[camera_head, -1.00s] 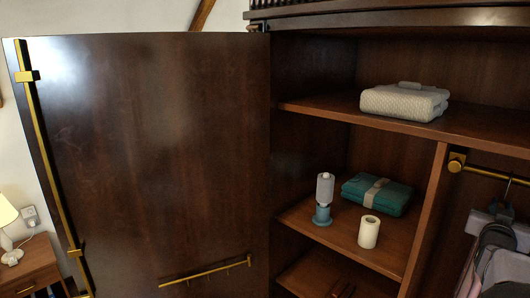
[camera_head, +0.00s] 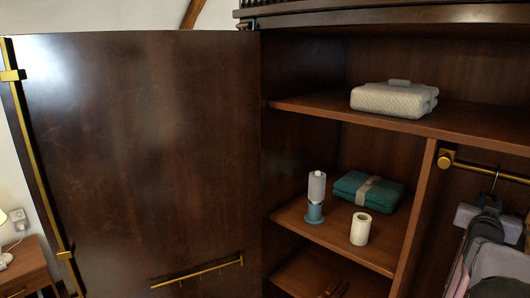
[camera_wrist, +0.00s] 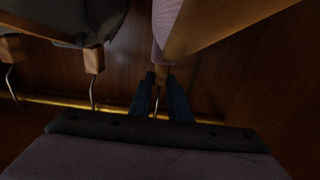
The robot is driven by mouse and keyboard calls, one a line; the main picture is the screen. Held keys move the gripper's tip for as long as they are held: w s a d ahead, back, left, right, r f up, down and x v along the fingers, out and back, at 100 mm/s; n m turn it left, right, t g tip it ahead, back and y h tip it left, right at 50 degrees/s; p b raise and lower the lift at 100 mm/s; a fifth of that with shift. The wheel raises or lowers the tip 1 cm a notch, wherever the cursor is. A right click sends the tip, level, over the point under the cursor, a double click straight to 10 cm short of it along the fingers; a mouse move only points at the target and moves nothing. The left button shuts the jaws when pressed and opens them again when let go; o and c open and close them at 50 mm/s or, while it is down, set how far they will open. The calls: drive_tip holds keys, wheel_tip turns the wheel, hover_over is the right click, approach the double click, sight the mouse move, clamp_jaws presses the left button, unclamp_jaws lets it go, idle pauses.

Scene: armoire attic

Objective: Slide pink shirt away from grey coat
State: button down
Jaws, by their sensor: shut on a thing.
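In the wrist view my gripper (camera_wrist: 161,82) is shut on the neck of a wooden hanger (camera_wrist: 161,75), just beside the brass rod. The pink shirt (camera_wrist: 167,18) hangs from this hanger; only a pale pink strip of it shows. The grey coat (camera_wrist: 70,18) hangs to the left in the wrist view on another wooden hanger (camera_wrist: 94,60), apart from the gripped one. In the head view my gripper (camera_head: 487,203) is at the right edge, below the rod. My arm hides much of the clothes there, and the fingertips are hard to make out.
The brass rod (camera_head: 485,170) runs right from the wooden divider (camera_head: 415,225). Another hanger (camera_wrist: 12,50) is at the wrist view's far left.

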drive_tip(key=shift+w+a+r, duration=0.1)
drive_tip(key=shift+w+a, duration=1.2)
drive_tip(key=shift+f+b, duration=0.2)
drive_tip(key=shift+b, duration=0.1)
drive_tip(key=c, duration=1.6)
unclamp_jaws()
drive_tip(key=shift+o, duration=0.2)
drive_tip(key=b+v, duration=0.4)
drive_tip(key=v, duration=0.3)
drive_tip(key=shift+s+a, duration=0.1)
drive_tip(key=shift+s, duration=0.1)
